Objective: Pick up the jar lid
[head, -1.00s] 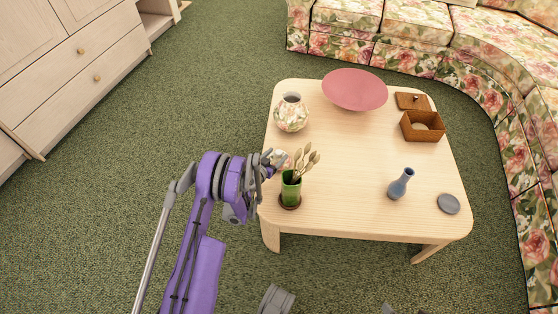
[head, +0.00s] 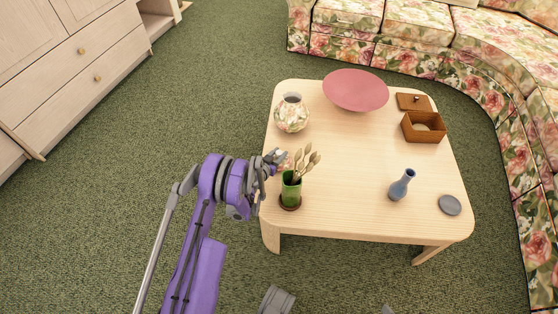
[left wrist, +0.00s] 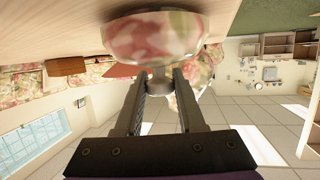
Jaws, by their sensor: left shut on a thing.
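The jar lid (left wrist: 152,38) is a rounded floral piece in pink, white and green with a small knob. In the left wrist view my left gripper (left wrist: 158,84) is shut on that knob, with the lid beyond the fingertips. In the head view my left gripper (head: 273,158) is at the table's left edge, beside the green vase, and the lid is mostly hidden there. The matching floral jar (head: 292,115) stands upright and open at the table's back left, apart from the gripper. My right gripper is not in view.
The wooden table (head: 350,170) also bears a green vase (head: 291,190) with buds close to the left gripper, a pink bowl (head: 355,90), a brown box (head: 423,128) with its lid (head: 413,102) behind, a blue vase (head: 401,185) and a grey disc (head: 449,205). The table's middle is clear.

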